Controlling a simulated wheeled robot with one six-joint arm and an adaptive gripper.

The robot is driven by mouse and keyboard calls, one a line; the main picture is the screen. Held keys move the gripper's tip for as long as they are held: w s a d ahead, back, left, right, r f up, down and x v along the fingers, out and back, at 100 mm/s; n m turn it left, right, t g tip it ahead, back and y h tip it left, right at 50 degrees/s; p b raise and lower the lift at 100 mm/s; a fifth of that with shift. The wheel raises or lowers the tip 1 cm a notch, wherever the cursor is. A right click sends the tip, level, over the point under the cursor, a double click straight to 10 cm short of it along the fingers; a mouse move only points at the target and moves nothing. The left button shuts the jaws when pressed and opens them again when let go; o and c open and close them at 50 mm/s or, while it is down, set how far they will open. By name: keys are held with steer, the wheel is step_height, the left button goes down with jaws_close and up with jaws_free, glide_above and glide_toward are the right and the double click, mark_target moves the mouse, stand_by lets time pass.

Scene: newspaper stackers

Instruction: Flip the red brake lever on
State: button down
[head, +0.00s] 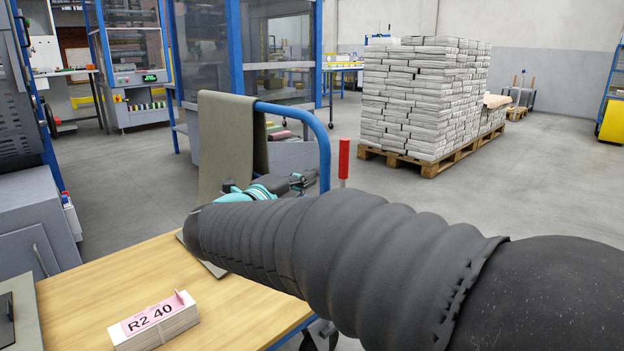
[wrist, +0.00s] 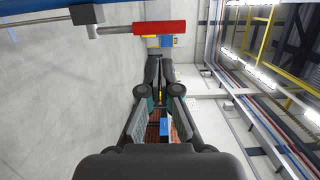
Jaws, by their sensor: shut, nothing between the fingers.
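The red brake lever (head: 344,160) stands upright just right of the blue cart rail (head: 322,140) in the head view. My gripper (head: 306,180), teal and dark, is partly hidden behind my arm's dark sleeve, left of the lever. In the wrist view my gripper (wrist: 159,62) is shut and empty, its fingertips below the red grip in the picture.
A grey-green cloth (head: 226,140) hangs over the blue rail. A wooden tabletop (head: 90,280) with a card-topped stack marked "R2 40" (head: 155,322) is in front. A pallet (head: 430,165) of newspaper bundles stands behind on open floor. Blue-framed machines stand at the left.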

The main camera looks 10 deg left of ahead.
mark_target(342, 160)
steer(key=x, duration=1.1)
steer(key=shift+w+d, duration=0.15)
steer(key=shift+w, duration=0.15)
